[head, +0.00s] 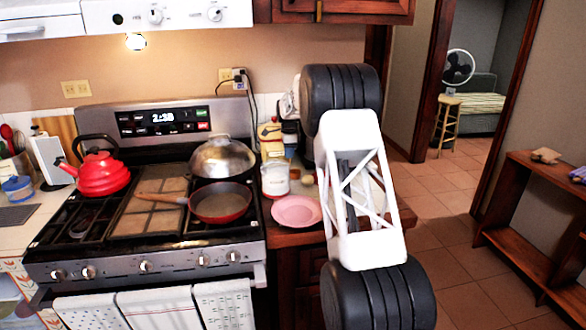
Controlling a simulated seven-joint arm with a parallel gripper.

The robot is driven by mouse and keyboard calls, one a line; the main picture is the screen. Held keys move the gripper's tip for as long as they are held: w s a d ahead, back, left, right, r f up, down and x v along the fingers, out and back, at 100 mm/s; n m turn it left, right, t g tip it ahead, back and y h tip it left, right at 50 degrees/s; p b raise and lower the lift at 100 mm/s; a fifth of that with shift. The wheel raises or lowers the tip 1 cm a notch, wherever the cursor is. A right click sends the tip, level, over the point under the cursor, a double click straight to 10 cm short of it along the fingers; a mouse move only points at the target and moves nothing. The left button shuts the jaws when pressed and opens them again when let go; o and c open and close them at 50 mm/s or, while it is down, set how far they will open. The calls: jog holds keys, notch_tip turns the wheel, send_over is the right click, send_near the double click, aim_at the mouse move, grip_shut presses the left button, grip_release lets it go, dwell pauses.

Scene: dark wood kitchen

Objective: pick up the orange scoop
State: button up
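I cannot clearly make out an orange scoop in the head view. My arm covers part of the right counter (285,238), so some of what lies there is hidden. My gripper does not show; only links of my arm are in view, and I cannot see what the gripper is near or holding.
The stove (150,255) bears a red kettle (102,174), a lidded pot (222,158) and a red pan (221,202). A pink plate (296,211) and a white canister (275,180) stand on the right counter. A wooden shelf (530,250) stands at right; tiled floor lies between.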

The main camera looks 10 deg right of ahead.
grip_shut()
jog(key=shift+r, duration=0.2)
jog(key=shift+r, duration=1.6)
jog(key=s+r, duration=0.1)
jog(key=s, duration=1.5)
jog(key=shift+a+r, duration=0.2)
